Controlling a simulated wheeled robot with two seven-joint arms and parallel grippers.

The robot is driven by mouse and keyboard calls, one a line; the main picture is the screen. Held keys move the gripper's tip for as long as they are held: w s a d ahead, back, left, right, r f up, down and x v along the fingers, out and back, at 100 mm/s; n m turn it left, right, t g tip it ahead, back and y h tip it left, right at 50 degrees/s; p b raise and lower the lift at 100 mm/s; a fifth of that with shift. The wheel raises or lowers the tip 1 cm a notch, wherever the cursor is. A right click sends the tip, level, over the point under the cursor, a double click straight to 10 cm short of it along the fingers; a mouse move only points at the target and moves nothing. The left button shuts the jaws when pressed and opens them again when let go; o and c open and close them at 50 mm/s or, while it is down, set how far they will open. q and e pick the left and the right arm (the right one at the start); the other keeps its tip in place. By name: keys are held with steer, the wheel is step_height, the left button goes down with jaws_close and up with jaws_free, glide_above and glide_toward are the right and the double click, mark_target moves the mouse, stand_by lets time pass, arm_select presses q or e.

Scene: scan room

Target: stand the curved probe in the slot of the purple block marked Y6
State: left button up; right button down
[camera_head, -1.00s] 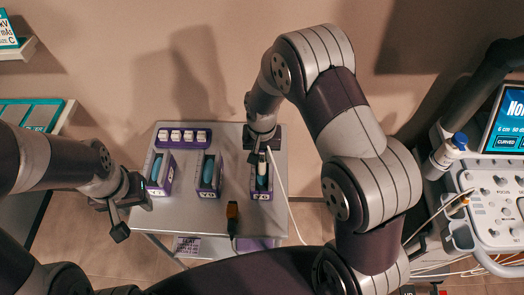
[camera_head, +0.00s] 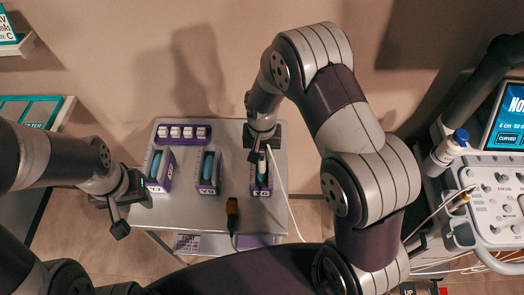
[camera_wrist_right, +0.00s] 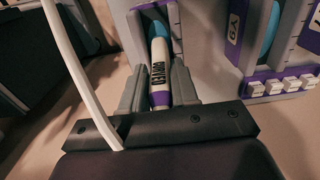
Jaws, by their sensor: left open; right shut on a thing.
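My right gripper (camera_head: 262,153) is shut on the curved probe (camera_wrist_right: 159,72), a white handle lettered CURVED with purple bands. The probe is upright over the right-hand purple block (camera_head: 261,190), its lower end at the teal-lined slot. I cannot tell how deep it sits, as the gripper covers much of it in the head view. Two more slotted blocks stand to the left: a middle block (camera_head: 208,188) and a left block (camera_head: 158,184). My left gripper (camera_head: 127,210) is open and empty beside the cart's left edge.
The blocks stand on a grey cart (camera_head: 185,215). A purple rack with white pieces (camera_head: 183,134) lies at its back left. An orange-and-black connector (camera_head: 232,208) lies at the front. A white cable (camera_head: 283,190) hangs beside the right block. The ultrasound console (camera_head: 490,200) stands at right.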

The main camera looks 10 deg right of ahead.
steer(key=shift+f, duration=0.1)
steer(key=c, duration=0.8)
jaws_free()
step_height(320, 180, up, 13)
steer(key=shift+f+b, duration=0.15)
steer(key=shift+b, duration=0.4)
